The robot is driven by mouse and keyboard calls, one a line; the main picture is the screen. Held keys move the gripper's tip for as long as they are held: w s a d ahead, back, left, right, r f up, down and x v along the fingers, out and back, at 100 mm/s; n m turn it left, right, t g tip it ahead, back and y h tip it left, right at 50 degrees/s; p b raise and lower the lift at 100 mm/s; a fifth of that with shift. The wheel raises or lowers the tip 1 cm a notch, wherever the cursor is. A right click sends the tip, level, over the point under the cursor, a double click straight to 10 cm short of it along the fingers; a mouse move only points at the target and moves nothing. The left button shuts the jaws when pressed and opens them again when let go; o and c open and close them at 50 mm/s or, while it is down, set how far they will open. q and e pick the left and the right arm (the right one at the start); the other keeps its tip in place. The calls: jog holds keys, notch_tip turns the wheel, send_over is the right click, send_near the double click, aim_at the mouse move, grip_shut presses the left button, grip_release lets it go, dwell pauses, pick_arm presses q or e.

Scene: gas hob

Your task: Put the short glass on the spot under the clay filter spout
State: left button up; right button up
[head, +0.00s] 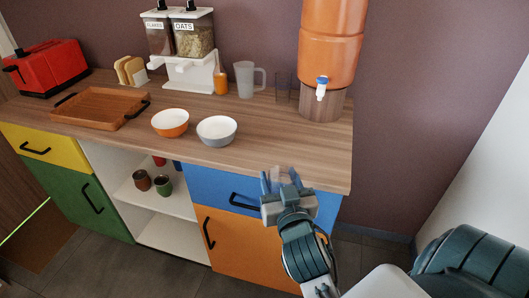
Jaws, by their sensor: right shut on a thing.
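The orange clay filter (333,45) stands on a round wooden base (325,106) at the right end of the counter. Its blue and white spout (321,88) faces front, and the counter below the spout looks bare. My right gripper (277,182) is in front of the counter's front edge, below and left of the filter. It is shut on a clear, faint thing that looks like the short glass (281,173), largely hidden by the fingers. Another clear glass (284,88) stands on the counter left of the filter. My left gripper is not in view.
On the wooden counter (270,150) are a frosted pitcher (244,79), an orange bottle (221,82), cereal dispensers (188,40), two bowls (217,130), a tray (100,108) and a red toaster (47,68). The counter's front right part is clear.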

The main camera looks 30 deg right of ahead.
aim_at(278, 176)
jog(key=shift+w, duration=0.1)
